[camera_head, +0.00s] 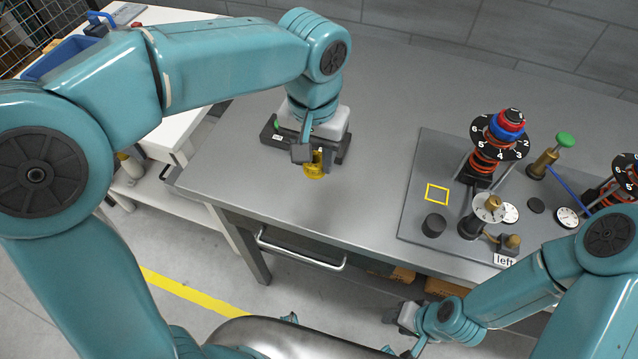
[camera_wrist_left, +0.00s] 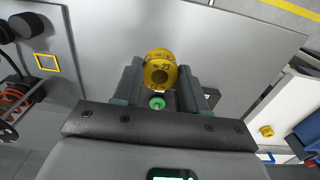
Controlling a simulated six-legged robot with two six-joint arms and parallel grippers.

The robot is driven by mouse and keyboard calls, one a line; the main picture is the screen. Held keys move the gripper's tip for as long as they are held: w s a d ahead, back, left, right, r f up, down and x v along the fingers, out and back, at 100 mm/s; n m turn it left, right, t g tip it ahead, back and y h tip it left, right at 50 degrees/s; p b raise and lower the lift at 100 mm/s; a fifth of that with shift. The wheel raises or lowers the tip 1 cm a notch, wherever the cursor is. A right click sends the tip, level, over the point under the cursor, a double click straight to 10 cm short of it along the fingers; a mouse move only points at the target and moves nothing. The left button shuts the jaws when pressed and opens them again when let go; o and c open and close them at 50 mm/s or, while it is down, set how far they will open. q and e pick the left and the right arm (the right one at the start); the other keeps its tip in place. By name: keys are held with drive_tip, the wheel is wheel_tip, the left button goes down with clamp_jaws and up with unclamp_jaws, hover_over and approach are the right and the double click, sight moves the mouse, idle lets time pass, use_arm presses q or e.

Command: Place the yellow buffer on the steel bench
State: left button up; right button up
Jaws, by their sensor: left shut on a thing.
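The yellow buffer (camera_head: 314,171) is held between the fingers of my left gripper (camera_head: 312,159), over the left part of the grey steel bench (camera_head: 375,125). In the left wrist view the buffer (camera_wrist_left: 160,68) shows its round face with dark markings, gripped between both fingers. A small green round part (camera_wrist_left: 157,103) shows just beside it. I cannot tell whether the buffer touches the bench top. My right gripper (camera_head: 405,318) is low in front of the bench, away from the buffer; its fingers are not clear.
A grey fixture plate (camera_head: 415,215) with a yellow square outline (camera_head: 437,193), red springs and dials covers the bench's right side. A white side table (camera_head: 180,130) with a blue bin (camera_head: 65,55) stands at left. The bench middle is clear.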

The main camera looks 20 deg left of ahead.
use_arm(q)
wheel_tip(320, 180, down, 10)
drive_tip(key=shift+r, duration=0.1)
drive_tip(key=shift+w+f, duration=0.1)
drive_tip(key=shift+f, duration=0.25)
drive_tip(key=shift+b, duration=0.3)
drive_tip(key=shift+f, duration=0.15)
drive_tip(key=o, duration=1)
drive_tip(key=shift+o, duration=0.2)
wheel_tip(320, 180, up, 12)
drive_tip(key=p, duration=0.1)
drive_tip(key=shift+r, duration=0.25)
